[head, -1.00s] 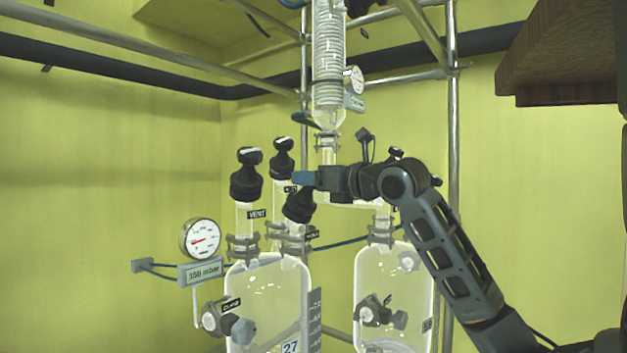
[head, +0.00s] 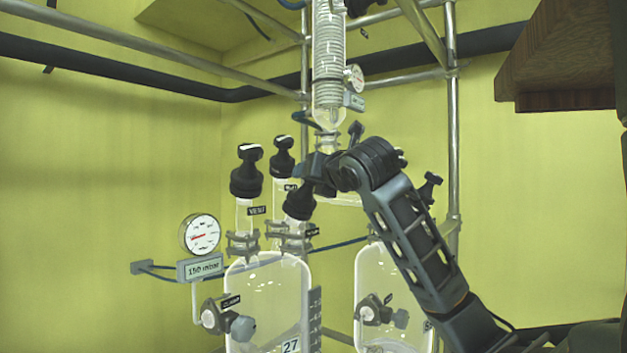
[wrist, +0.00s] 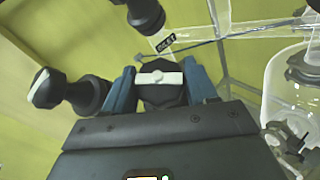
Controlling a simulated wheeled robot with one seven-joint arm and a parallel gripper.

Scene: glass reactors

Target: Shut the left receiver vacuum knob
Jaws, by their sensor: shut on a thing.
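The left receiver (head: 265,290) is a clear glass vessel with several black knobs on its necks. A tilted black knob (head: 298,204) stands at its right neck. My gripper (head: 316,168) covers this knob's upper end in the head view. In the wrist view my gripper's blue fingers (wrist: 160,80) are shut on either side of the knob's cap (wrist: 162,97), which has a white bar lying crosswise between them. The knob with the VENT label (head: 246,172) stands left, and another upright knob (head: 283,157) stands behind. The label by the held knob is too small to read.
A round gauge (head: 200,235) with a 150 mbar plate is at the left. The right receiver (head: 375,285) stands behind my arm. A glass coil condenser (head: 328,60) hangs above. Metal frame poles (head: 452,150) and a wooden block (head: 560,60) bound the right side.

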